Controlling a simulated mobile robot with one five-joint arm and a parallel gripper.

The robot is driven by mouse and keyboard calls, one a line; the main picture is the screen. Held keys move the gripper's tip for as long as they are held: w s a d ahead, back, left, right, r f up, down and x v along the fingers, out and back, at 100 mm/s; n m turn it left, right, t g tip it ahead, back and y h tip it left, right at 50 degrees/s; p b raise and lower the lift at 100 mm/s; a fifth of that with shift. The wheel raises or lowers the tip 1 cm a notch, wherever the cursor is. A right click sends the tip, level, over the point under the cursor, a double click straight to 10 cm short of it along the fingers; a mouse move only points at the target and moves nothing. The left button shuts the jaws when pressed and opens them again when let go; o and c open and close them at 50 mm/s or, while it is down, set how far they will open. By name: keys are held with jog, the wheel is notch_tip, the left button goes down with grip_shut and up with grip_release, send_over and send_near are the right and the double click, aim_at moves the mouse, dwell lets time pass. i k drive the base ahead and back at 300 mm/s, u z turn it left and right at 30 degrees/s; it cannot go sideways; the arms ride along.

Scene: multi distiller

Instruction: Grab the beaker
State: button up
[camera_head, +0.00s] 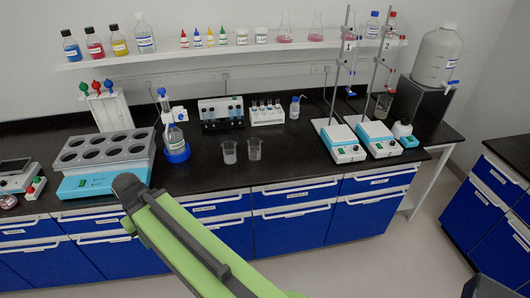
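Two small clear beakers stand upright side by side near the front of the black bench top, the left beaker (229,153) and the right beaker (254,150). They are close together with a narrow gap. Another glass beaker (383,106) shows at the right, behind the stand marked 2 and in front of a black box. My green arm link crosses the lower middle of the view, in front of the drawers and below the beakers. My gripper is not visible, so its state and its place relative to the beakers cannot be seen.
Left of the beakers are a flask on a blue base (175,140) and a heating block with several wells (104,150). Two stirrers with stands, left (341,143) and right (379,139), are to the right. Bare bench (290,158) lies right of the beakers.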

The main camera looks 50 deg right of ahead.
aim_at(254, 144)
jog(key=z, duration=0.1)
jog(key=i, duration=1)
jog(key=u, duration=0.05)
